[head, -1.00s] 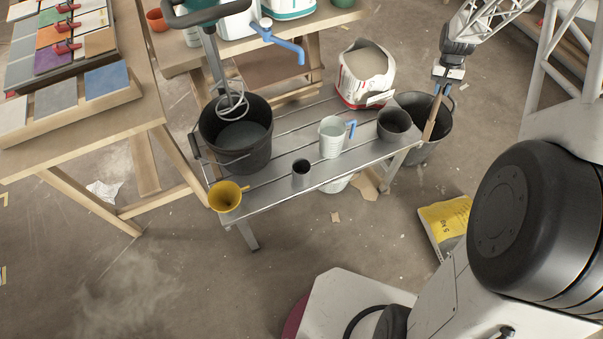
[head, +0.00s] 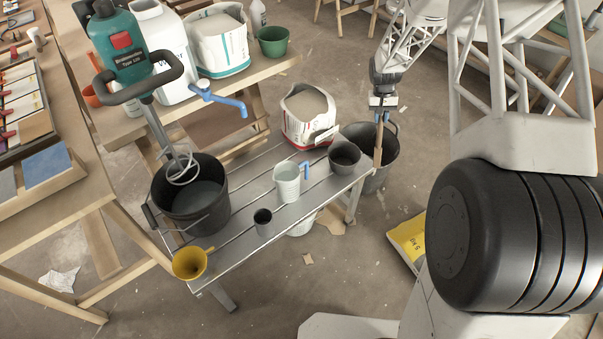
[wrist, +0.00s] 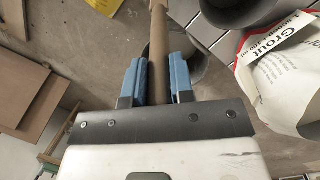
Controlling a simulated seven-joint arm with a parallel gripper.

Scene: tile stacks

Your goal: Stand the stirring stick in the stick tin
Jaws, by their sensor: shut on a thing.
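The stirring stick (head: 379,143) is a plain wooden rod, held close to upright, with its lower end beside the bench's right end. My gripper (head: 383,108) is shut on its upper part. In the wrist view the stick (wrist: 158,50) runs between the blue fingers of my gripper (wrist: 158,82). Two dark open vessels stand on the metal bench (head: 240,235): a small narrow dark tin (head: 262,224) near the front edge and a wider dark pot (head: 344,158) at the right end. The narrow one looks like the stick tin; both stand left of the stick.
A white jug with a blue handle (head: 287,184) stands between the vessels. A grout bag (head: 308,115) is behind. A black bucket with a mixer (head: 190,215) and a yellow funnel (head: 189,263) are at left. Another black bucket (head: 385,165) stands on the floor behind the stick.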

